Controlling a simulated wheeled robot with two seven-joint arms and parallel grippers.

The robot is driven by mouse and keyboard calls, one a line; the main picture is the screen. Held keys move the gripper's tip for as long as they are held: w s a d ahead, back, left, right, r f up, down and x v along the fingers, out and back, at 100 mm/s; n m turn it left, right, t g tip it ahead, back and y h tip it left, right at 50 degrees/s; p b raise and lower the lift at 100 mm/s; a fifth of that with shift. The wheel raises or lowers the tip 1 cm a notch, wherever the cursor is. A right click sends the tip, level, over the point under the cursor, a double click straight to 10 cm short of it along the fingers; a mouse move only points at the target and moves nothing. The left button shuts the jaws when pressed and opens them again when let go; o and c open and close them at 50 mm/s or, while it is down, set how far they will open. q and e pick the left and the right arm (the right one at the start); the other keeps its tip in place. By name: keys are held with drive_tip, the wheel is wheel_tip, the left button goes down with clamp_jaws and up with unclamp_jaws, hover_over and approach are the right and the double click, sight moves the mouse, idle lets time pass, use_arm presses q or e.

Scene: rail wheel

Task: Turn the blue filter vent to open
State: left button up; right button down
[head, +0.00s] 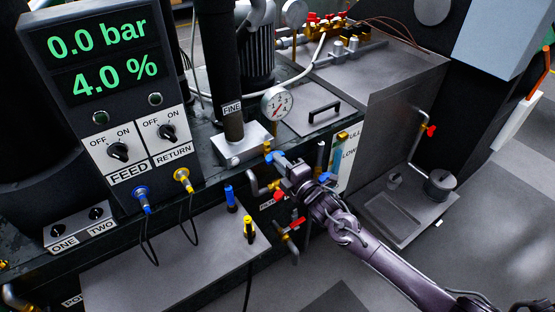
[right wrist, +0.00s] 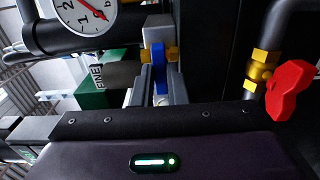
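The blue filter vent (head: 276,157) is a small blue handle on a brass fitting, just below the grey block under the black FINE filter column (head: 232,100). In the right wrist view the blue vent (right wrist: 159,68) stands between the two grey fingertips and fills the gap between them. My right gripper (head: 283,166) reaches it from the lower right and appears shut on it. The fingers partly hide the vent in both views. My left gripper is not in view.
A gauge (head: 277,103) sits above and right of the vent. A red-handled valve (right wrist: 289,88) is right of my fingers in the wrist view. The panel (head: 95,90) reads 0.0 bar and 4.0 %. Blue (head: 230,198) and yellow (head: 249,229) plugs stand on the grey shelf.

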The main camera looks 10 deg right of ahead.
drive_tip(key=n, duration=0.4)
drive_tip(key=shift+n, duration=0.3)
drive_tip(key=n, duration=0.4)
drive_tip(key=shift+n+b, duration=0.3)
drive_tip(key=shift+b, duration=0.1)
drive_tip(key=n, duration=0.4)
drive_tip(key=shift+n, duration=0.3)
